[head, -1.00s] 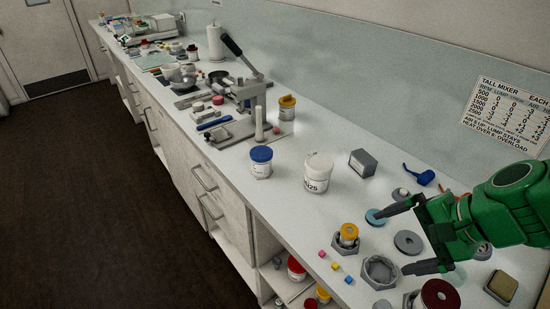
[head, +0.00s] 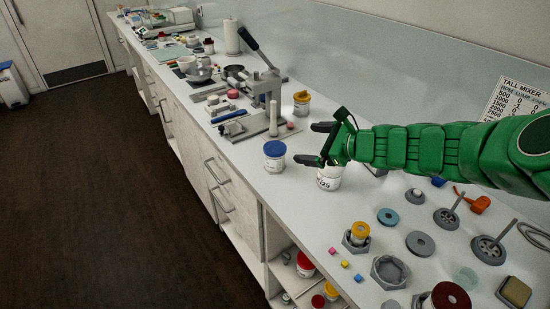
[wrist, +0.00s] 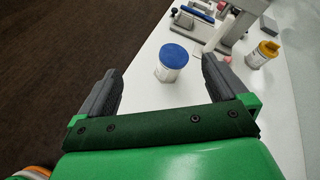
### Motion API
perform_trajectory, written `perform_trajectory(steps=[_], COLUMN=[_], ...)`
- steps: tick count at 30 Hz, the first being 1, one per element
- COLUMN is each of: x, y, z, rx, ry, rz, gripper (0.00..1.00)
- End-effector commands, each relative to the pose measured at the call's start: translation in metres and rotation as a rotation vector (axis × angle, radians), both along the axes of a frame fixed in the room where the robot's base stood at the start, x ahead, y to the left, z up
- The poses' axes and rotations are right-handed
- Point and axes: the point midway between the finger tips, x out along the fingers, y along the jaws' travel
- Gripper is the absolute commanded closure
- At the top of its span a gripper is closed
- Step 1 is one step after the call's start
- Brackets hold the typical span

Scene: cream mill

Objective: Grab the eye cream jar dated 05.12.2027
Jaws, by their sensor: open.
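No date 05.12.2027 can be read on any jar. A white jar with a blue lid (head: 274,157) stands upright on the counter; it also shows in the wrist view (wrist: 172,64), ahead between my fingers. My gripper (head: 313,143) is open and empty, to the right of this jar in the head view, its fingers pointing towards it and apart from it. Another white jar (head: 329,181) with large dark print is partly hidden behind my gripper. An orange-lidded jar (head: 301,103) stands farther back, also in the wrist view (wrist: 262,54).
A lever press (head: 262,90) stands beyond the blue-lidded jar. Grey hex holders (head: 390,271), discs (head: 420,243), small cubes and a yellow-topped jar (head: 360,231) lie nearer. Red-lidded jars (head: 305,262) stand on the shelf below.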

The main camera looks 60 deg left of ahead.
Motion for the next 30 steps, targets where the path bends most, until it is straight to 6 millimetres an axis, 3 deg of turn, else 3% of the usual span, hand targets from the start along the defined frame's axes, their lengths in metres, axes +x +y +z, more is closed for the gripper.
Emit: perform_trajectory(steps=[6,13,30], x=[0.003,0.005,0.003], y=[0.057,0.092,0.124], z=[-0.048,-0.089,-0.111], rx=[-0.034,-0.073,-0.083], ry=[0.189,0.325,0.363], rz=[-0.125,-0.234,-0.268], gripper=[0.0,0.0,0.0])
